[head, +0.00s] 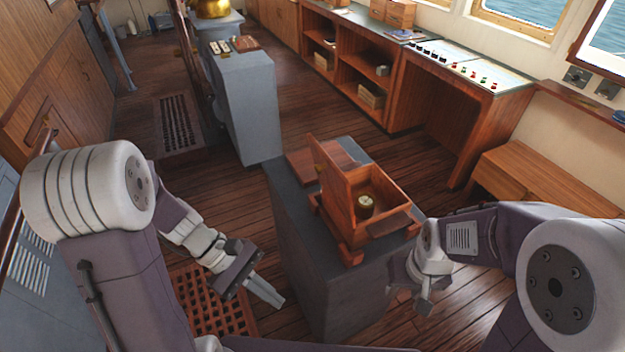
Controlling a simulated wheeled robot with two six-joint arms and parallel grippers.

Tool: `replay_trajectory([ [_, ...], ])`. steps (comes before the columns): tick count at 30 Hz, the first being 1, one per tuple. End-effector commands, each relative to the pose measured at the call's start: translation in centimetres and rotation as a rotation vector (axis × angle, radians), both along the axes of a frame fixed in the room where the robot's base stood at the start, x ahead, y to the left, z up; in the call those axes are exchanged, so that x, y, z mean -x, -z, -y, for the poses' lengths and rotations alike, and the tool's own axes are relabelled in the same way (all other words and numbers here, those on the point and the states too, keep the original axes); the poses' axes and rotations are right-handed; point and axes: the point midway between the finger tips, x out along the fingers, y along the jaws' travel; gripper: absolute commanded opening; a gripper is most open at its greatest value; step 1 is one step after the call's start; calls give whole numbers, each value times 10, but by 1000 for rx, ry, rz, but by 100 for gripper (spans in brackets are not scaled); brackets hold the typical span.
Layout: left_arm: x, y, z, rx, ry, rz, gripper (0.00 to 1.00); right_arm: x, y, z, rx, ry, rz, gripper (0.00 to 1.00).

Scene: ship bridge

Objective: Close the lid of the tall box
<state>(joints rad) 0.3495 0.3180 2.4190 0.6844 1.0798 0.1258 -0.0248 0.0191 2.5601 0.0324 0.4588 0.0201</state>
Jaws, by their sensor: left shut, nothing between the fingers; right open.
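The wooden box (369,228) stands on a dark grey pedestal (300,225), open at the top. A wooden panel (331,181), which looks like its raised lid, stands upright along its left side. A round brass object (365,205) sits inside the box. My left gripper (268,292) is shut and empty, left of the pedestal and apart from the box. My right gripper (424,303) is low beside the pedestal's right side, below the box; it is open, though its fingers show small. The box's far lower side is hidden.
A flat reddish board (303,165) lies on the pedestal behind the box. A grey console (244,105) stands behind on the left. Wooden shelving (405,70) and a bench (530,165) line the right. A floor grating (205,305) lies left of the pedestal.

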Motion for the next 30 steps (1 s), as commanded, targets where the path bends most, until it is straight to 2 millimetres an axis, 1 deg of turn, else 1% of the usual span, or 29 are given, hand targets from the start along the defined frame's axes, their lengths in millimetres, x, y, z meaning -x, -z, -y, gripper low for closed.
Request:
replay_trajectory([
  [1, -25, -14, 9, 178, -209, -92, 0, 0, 7, 0, 0, 0, 0, 43],
  [2, -44, -29, 12, 298, -330, -131, 0, 0, 9, 0, 0, 0, 0, 43],
  [3, -71, -50, 7, 451, -471, -164, 0, 0, 11, 0, 0, 0, 0, 43],
  [5, -106, -77, -13, 651, -642, -178, 0, 0, 13, 0, 0, 0, 0, 43],
  [6, -124, -91, -29, 759, -726, -171, 0, 0, 14, 0, 0, 0, 0, 43],
  [8, -142, -107, -50, 875, -811, -155, 0, 0, 15, 0, 0, 0, 0, 43],
  [9, -148, -113, -60, 922, -844, -145, 0, 0, 15, 0, 0, 0, 0, 43],
  [12, -154, -120, -70, 969, -874, -131, 0, 0, 15, 0, 0, 0, 0, 43],
  [14, -154, -121, -69, 969, -873, -131, 0, 0, 14, 0, 0, 0, 0, 43],
  [17, -157, -123, -63, 967, -869, -133, 0, 0, 12, 0, 0, 0, 0, 43],
  [20, -164, -126, -49, 966, -866, -136, 0, 0, 7, 0, 0, 0, 0, 43],
  [30, -200, -137, 15, 963, -863, -136, 0, 0, -13, 0, 0, 0, 0, 43],
])
